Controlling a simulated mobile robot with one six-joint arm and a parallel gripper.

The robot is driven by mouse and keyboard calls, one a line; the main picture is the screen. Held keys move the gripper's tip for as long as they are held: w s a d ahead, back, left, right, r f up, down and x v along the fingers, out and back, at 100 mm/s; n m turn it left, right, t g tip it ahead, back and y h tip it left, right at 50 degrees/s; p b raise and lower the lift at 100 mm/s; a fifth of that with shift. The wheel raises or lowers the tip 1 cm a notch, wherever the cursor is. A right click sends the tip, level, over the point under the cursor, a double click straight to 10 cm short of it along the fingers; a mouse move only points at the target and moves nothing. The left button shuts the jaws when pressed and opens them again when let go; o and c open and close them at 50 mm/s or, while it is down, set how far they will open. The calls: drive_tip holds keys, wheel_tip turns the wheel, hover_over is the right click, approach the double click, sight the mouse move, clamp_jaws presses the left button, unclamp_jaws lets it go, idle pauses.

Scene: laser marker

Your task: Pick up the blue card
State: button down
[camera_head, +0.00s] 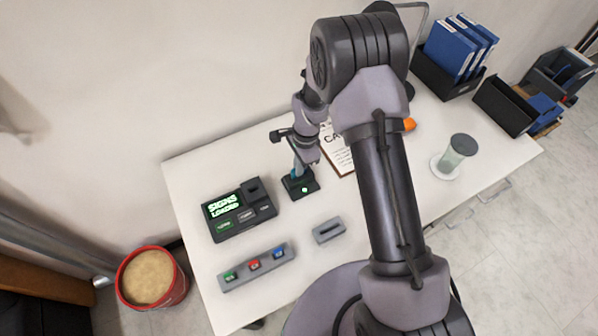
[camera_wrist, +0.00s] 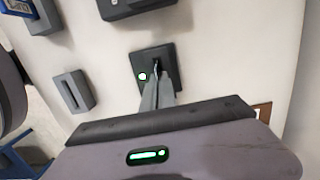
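A small black device (camera_head: 303,191) with a slot and a lit green light stands on the white table; it also shows in the wrist view (camera_wrist: 142,62). My gripper (camera_head: 297,168) points down right above this device. In the wrist view its two grey fingers (camera_wrist: 157,90) are close together at the slot.
A grey slotted block (camera_head: 328,229) stands in front with its slot empty. A black console (camera_head: 240,213) reads "SIGNS LOADED". A clear cup (camera_head: 458,150) and blue binders (camera_head: 452,50) are at right. A red bin (camera_head: 172,290) stands on the floor.

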drive_tip(key=r, duration=0.1)
drive_tip(key=r+p, duration=0.1)
drive_tip(key=r, duration=0.1)
drive_tip(key=shift+s+r+p, duration=0.3)
drive_tip(key=shift+s+r, duration=0.05)
drive_tip(key=shift+r, duration=0.05)
drive_tip(key=s+a+r, duration=0.1)
drive_tip(key=s, duration=1.4)
drive_tip(key=shift+s, duration=0.15)
drive_tip(key=shift+r, duration=0.15)
